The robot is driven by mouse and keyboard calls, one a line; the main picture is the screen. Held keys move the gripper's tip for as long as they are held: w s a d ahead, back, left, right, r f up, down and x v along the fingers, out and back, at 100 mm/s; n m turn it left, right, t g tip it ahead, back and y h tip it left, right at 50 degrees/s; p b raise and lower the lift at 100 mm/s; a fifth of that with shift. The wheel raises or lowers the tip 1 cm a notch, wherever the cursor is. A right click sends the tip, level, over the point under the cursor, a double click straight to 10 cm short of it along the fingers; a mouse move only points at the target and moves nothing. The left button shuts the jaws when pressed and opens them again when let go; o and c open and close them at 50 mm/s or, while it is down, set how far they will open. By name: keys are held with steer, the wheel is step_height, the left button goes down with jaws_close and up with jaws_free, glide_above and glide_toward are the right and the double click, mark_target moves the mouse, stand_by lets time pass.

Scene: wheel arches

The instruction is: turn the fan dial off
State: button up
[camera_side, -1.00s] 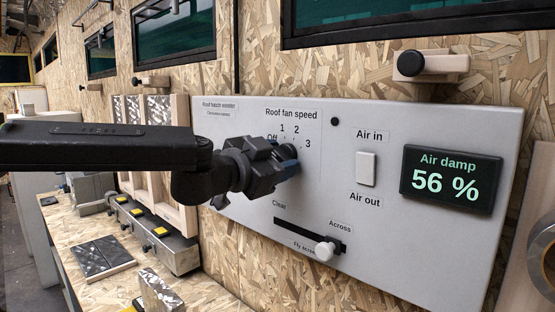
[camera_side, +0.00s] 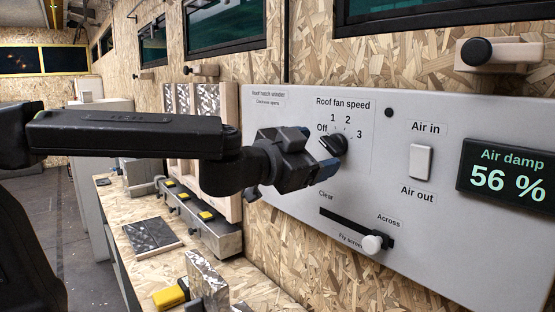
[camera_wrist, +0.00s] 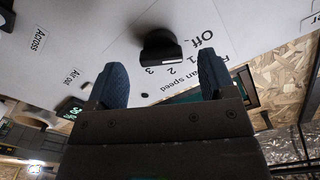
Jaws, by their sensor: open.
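The fan dial (camera_side: 334,145) is a black knob on the grey wall panel, below the "Roof fan speed" label with marks Off, 1, 2 and 3. I cannot tell for sure which mark it points at.
A wooden bench (camera_side: 150,262) with a yellow-buttoned box (camera_side: 200,220) stands below my arm.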

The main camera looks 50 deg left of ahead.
steer(key=s, duration=1)
steer(key=shift+s, duration=0.1)
steer(key=s+a+f+n+g+y, duration=0.4)
steer(key=a+f+g, duration=0.2)
steer(key=f, duration=0.5)
steer(key=s+d+f+n+g+h, duration=0.1)
steer(key=s+f+g+h, duration=0.3)
steer(key=s+f+g, duration=0.2)
steer(key=shift+s+f+n, duration=0.35)
steer(key=shift+f+n, duration=0.05)
steer(key=shift+f, duration=0.85)
